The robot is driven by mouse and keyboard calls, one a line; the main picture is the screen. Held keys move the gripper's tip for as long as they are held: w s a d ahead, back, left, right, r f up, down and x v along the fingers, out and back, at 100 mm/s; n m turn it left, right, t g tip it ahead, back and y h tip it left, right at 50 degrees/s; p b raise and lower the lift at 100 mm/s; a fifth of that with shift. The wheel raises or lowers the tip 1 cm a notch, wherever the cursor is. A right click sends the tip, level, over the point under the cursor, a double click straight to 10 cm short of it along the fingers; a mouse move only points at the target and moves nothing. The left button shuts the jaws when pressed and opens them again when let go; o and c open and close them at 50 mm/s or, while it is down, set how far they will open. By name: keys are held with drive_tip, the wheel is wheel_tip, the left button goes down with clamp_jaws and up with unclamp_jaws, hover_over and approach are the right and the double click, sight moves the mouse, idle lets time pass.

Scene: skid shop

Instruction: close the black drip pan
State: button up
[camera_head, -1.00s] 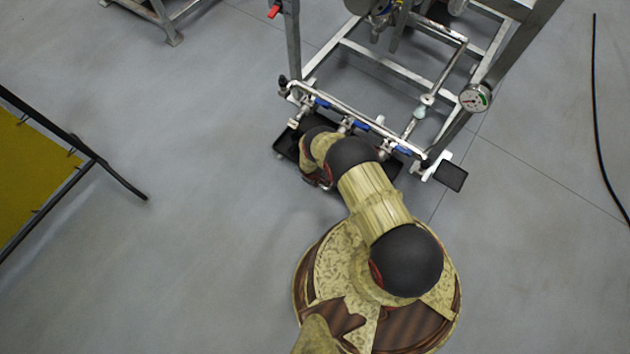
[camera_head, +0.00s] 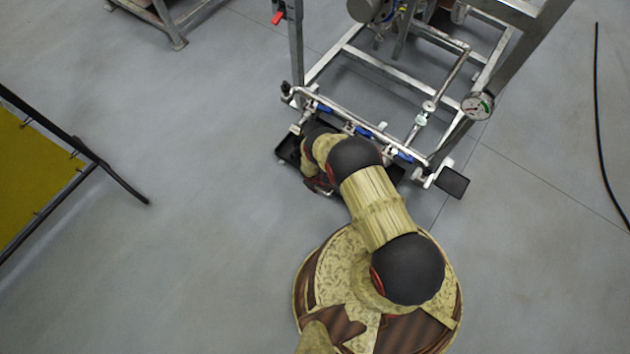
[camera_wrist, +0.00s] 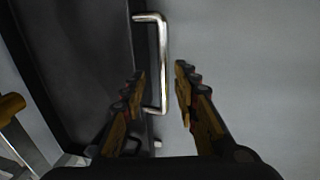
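The black drip pan (camera_head: 287,149) juts out from under the front of the metal skid in the head view, partly hidden by my arm. In the wrist view its dark body (camera_wrist: 85,60) fills the left side, with a silver bar handle (camera_wrist: 164,60) on its edge. My gripper (camera_wrist: 160,72) is open, with one finger on each side of the handle in the picture. I cannot tell whether the fingers touch the handle. In the head view my gripper (camera_head: 320,186) is mostly hidden under my arm, beside the pan's front edge.
The skid frame (camera_head: 385,68) stands above and behind the pan, with blue-handled valves along its front pipe and a gauge (camera_head: 477,105) at right. A black-framed yellow panel (camera_head: 30,175) is at left. A black cable (camera_head: 600,120) lies at right. Floor between panel and pan is clear.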

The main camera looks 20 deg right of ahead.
wheel_tip(320, 180, up, 10)
drive_tip(key=s+a, duration=0.1)
drive_tip(key=shift+a, duration=0.15)
idle(0.5)
drive_tip(key=shift+f, duration=0.1)
idle(0.4)
